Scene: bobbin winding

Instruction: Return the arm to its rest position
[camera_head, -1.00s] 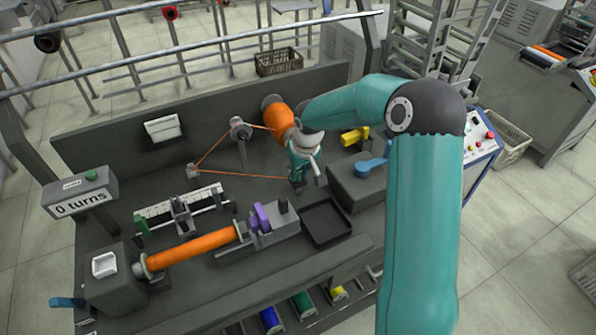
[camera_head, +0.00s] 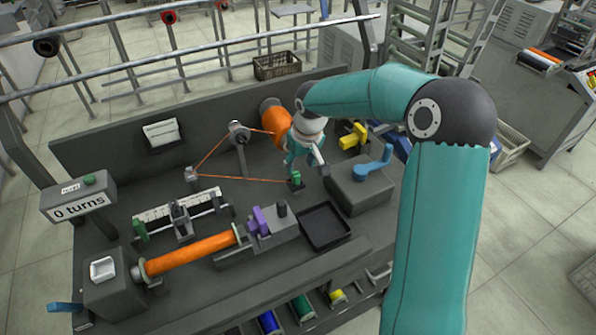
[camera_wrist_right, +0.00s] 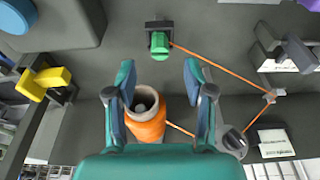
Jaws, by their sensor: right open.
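My right arm reaches over the grey machine bench. Its gripper (camera_head: 302,162) hangs above and behind a small green clip (camera_head: 296,178) on the bench. In the wrist view the two teal fingers of this gripper (camera_wrist_right: 160,75) are spread wide with nothing between the tips. The green clip (camera_wrist_right: 162,45) stands ahead of them, apart from both, and an orange thread (camera_wrist_right: 222,68) ends at it. The orange supply spool (camera_head: 274,122) stands behind the gripper in the head view. My left gripper is not in view.
A blue lever (camera_head: 374,162) on a grey block and a yellow part (camera_head: 353,136) stand right of the gripper. A black tray (camera_head: 325,227), a long orange bobbin (camera_head: 190,254) and a "0 turns" display (camera_head: 79,206) are nearer. A rail (camera_head: 190,55) runs behind.

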